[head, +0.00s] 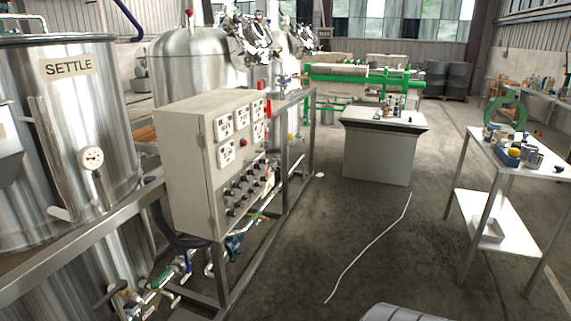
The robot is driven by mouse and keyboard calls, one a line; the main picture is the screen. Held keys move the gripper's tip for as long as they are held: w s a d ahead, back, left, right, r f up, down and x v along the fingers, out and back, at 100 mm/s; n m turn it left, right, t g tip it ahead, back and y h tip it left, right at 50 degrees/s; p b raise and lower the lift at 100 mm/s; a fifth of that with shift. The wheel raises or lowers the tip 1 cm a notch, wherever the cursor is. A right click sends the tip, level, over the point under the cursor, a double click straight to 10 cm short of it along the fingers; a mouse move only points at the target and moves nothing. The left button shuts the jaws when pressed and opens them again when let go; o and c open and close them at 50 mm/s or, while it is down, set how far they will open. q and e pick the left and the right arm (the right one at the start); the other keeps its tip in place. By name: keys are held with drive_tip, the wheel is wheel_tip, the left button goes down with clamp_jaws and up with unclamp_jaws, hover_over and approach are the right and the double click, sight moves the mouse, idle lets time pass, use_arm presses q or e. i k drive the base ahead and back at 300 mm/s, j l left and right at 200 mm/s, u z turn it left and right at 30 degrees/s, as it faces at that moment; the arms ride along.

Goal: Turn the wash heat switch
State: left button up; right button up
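A beige control cabinet (188,170) stands in the left middle of the head view, beside the steel tanks. Its panel face is turned to the right and carries several white gauges or meters (226,153), a red button (243,142) and rows of small black knobs (245,187) low down. The wash heat switch may be among these knobs, but the labels are too small to read, so I cannot tell which it is. Neither of my grippers shows in the view.
A steel tank marked SETTLE (85,130) stands left of the cabinet. Valves and pipes (150,285) sit low beneath it. A grey bench (377,155) and a white table (515,150) stand to the right. A pale hose (370,250) lies on the otherwise open floor.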

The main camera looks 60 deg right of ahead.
sight(231, 213)
drive_tip(key=z, duration=1.55)
